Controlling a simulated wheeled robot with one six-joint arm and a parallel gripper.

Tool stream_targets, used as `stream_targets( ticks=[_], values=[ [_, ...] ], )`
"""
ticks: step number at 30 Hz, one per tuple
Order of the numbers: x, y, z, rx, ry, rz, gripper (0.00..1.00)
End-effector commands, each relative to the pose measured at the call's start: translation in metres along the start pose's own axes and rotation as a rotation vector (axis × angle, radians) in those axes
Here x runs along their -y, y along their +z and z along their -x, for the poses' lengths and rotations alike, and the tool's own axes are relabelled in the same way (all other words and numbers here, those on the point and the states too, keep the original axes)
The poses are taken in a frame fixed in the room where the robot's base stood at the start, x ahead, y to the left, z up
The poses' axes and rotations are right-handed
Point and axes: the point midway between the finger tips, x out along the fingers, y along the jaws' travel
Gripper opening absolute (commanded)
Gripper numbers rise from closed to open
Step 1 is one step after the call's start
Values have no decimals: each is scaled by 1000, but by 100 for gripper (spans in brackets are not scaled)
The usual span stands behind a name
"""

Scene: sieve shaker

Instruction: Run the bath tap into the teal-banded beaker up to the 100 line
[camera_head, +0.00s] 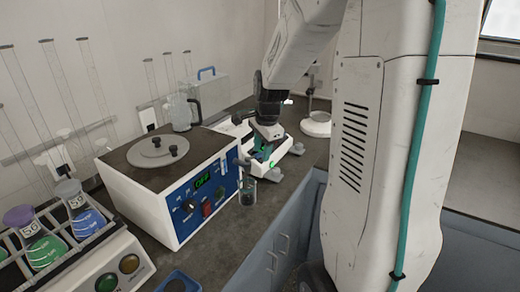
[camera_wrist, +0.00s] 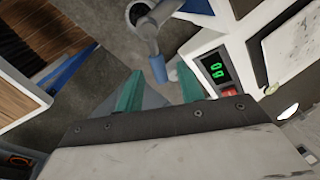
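The white water bath (camera_head: 185,190) has a blue front panel and a round lid and stands on the bench in the head view. A small beaker (camera_head: 247,192) stands by its right front corner, below the tap (camera_head: 243,165). I cannot make out the beaker's band, its lines or its water level. In the wrist view, the grey tap (camera_wrist: 147,30) ends in a blue tip, beside a dark round opening that may be the beaker's mouth. My gripper (camera_wrist: 158,92) is open and empty, its teal fingers apart just short of the blue tip. In the head view it is partly hidden.
A white device with a green display (camera_wrist: 215,69) is close to my right finger. The bench's front edge is close to the beaker.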

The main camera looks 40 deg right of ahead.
Motion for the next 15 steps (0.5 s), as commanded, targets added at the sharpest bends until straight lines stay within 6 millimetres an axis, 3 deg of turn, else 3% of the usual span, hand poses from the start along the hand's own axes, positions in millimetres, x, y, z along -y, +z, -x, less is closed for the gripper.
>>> stream_targets(
  ticks=[8, 15],
  values=[
    [0, 2, 2, 0, 0, 4, 37],
    [1, 1, 35, -1, -4, 3, 37]
  ],
)
